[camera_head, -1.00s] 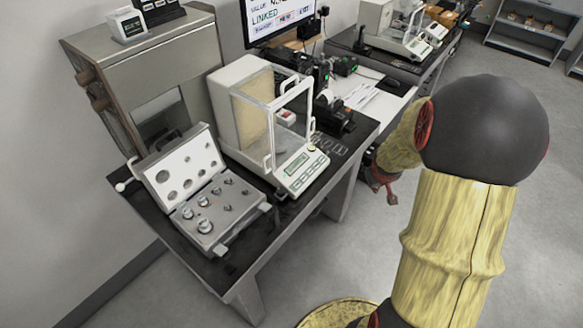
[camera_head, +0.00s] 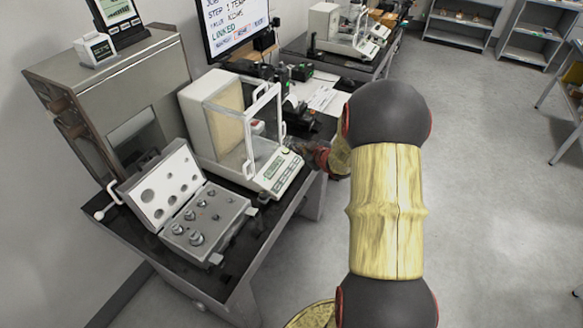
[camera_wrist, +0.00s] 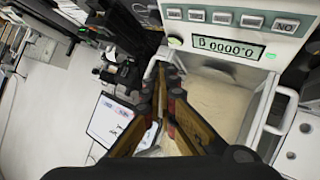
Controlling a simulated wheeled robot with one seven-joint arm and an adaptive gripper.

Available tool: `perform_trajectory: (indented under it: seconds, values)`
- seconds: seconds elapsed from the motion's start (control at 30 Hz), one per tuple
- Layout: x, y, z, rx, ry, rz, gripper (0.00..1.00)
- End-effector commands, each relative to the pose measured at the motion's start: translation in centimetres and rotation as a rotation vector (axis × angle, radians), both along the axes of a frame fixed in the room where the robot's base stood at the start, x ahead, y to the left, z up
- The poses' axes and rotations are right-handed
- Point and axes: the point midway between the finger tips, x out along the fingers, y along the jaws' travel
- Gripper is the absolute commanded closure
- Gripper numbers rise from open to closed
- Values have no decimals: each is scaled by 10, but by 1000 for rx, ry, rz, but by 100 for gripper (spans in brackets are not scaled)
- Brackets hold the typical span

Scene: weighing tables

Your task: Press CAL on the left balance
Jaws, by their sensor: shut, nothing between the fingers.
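The left balance (camera_head: 275,172) stands on the near table, white with a glass draft shield, a lit display and a row of keys on its sloped front. In the wrist view its front panel (camera_wrist: 190,42) is upside down at the top, with the display, several grey keys and a green round spot at the left end. One key reads ON; I cannot read CAL on any key. My gripper (camera_wrist: 166,78) is shut and empty, its tips below the panel's left end in that view. In the head view the gripper is beside the panel's right end, partly hidden by my arm.
An open weight case (camera_head: 205,222) lies left of the balance at the table's front. A grey cabinet (camera_head: 110,90) stands behind it. A monitor (camera_head: 235,28) and black devices are beyond the balance. A second balance (camera_head: 340,35) is on the far table.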

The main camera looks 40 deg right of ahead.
Motion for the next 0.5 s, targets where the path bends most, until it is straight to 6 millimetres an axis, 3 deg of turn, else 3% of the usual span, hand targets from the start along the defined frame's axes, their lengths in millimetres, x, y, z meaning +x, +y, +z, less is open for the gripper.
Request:
perform_trajectory:
  seconds: [0.27,0.5]
  values:
    - [1,1,-5,0,1,0,100]
    - [7,3,-26,1,2,0,100]
